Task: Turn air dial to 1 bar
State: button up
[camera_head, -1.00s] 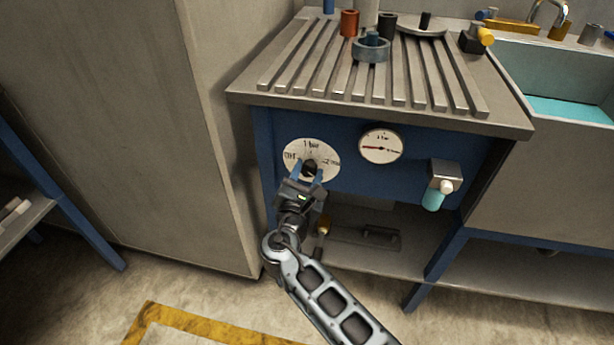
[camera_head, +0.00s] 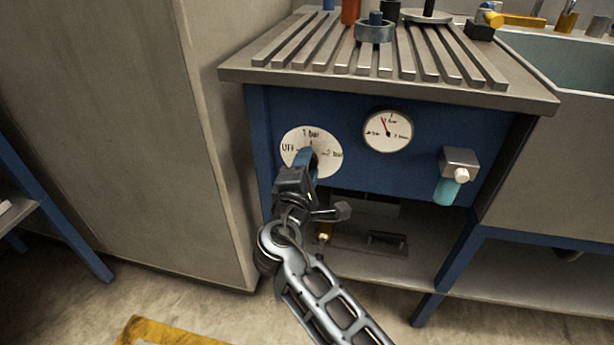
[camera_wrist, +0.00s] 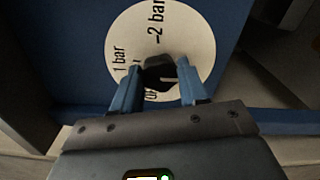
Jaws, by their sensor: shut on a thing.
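The air dial (camera_head: 326,170) is a white disc marked OFF, 1 bar and 2 bar on the blue front panel. Its black knob (camera_wrist: 160,74) shows in the wrist view between two blue fingers. My gripper (camera_wrist: 158,70) is shut on the knob; it also shows in the head view (camera_head: 309,157), covering much of the knob. A small mark above the knob in the head view points roughly up, towards 1 bar. The round pressure gauge (camera_head: 397,141) has a red needle pointing up and slightly left, near its top label.
A metal fitting with a turquoise bowl (camera_head: 446,190) is on the panel at the right. The slatted worktop (camera_head: 290,76) overhangs the panel. A tall grey cabinet (camera_head: 120,110) stands close on the left. A lower shelf (camera_head: 430,262) is underneath.

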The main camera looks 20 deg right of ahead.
jog(key=shift+f+m+b, duration=0.15)
jog(key=shift+m+b, duration=1.4)
jog(key=shift+m, duration=0.35)
jog(key=o, duration=1.1)
jog(key=shift+c, duration=0.2)
jog(key=p+v, duration=0.1)
jog(key=v, duration=0.7)
